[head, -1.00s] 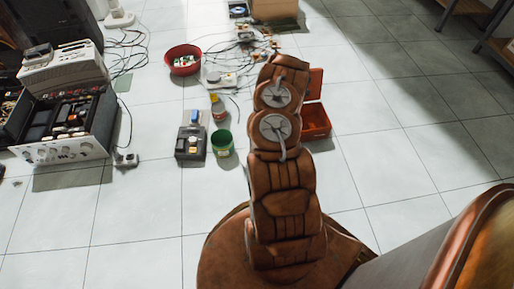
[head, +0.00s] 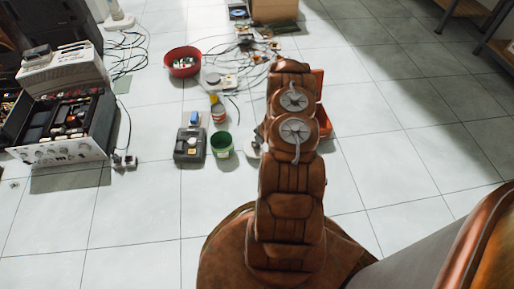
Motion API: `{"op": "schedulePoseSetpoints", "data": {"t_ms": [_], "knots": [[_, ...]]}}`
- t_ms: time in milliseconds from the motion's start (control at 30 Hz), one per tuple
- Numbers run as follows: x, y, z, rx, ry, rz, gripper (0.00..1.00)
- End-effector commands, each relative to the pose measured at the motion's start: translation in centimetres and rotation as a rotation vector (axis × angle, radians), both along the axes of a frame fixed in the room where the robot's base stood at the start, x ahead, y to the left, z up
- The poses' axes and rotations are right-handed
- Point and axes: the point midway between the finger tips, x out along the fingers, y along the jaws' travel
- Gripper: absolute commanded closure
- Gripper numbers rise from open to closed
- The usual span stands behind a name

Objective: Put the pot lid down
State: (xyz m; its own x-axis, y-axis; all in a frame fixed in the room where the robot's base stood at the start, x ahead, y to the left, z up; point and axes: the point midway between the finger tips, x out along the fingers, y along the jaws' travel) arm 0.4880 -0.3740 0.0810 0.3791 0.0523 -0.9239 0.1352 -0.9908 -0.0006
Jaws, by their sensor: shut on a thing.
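My brown arm stands in the middle of the head view and reaches away over the floor. My gripper is hidden behind the arm's far links. A pale, rounded edge (head: 253,148) shows just left of the arm, beside the green cup. It may be part of the pot lid, but most of it is hidden and I cannot tell whether it touches the floor.
A green cup (head: 222,145), a dark grey box (head: 190,145) and a red basin (head: 182,62) stand left of the arm. An orange-red bin (head: 324,121) is partly behind it. Cables and small parts lie farther back. The tiled floor at right is clear.

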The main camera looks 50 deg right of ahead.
Motion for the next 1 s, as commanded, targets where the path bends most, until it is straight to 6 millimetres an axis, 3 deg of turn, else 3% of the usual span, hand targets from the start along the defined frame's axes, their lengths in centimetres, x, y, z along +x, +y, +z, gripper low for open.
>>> {"op": "schedulePoseSetpoints", "data": {"t_ms": [300,667,700,933,1000], "knots": [[-0.1,0.1,-3.6,0.001,0.001,-0.001,1.00],[-0.1,0.0,-3.7,0.000,0.001,0.000,1.00],[-0.1,0.0,-3.7,0.000,0.001,0.000,0.83],[-0.1,0.0,-3.7,0.000,0.001,0.000,0.59],[-0.1,0.0,-3.7,0.000,0.001,0.000,0.59]]}}
